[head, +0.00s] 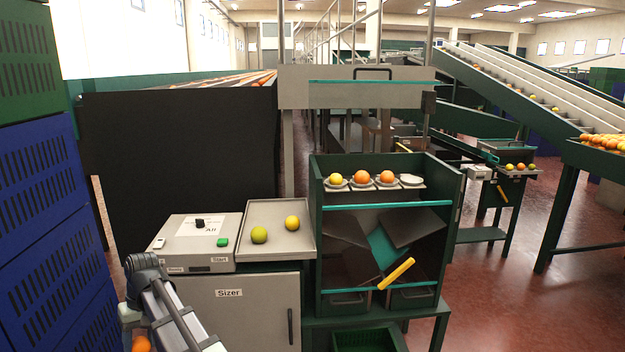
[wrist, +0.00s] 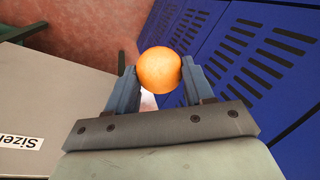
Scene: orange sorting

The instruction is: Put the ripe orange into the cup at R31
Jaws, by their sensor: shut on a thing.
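My gripper (wrist: 159,72) is shut on a ripe orange (wrist: 158,70), which sits between the two fingertips in the wrist view. In the head view the held orange (head: 141,343) shows at the lower left, partly cut off by the bottom edge, in front of the sizer cabinet. A row of cups stands on top of the green stand. The left one holds a yellow fruit (head: 336,180), the middle two hold oranges (head: 361,177), and the right cup (head: 412,181) looks empty. I cannot read R31 on any cup.
A grey tray (head: 262,205) holds a greenish fruit (head: 259,234) and a yellow fruit (head: 292,222). A control box (head: 190,258) stands left of it on the sizer cabinet (head: 255,315). Blue crates (head: 45,200) rise at the left. A yellow handle (head: 396,273) sticks out of the stand.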

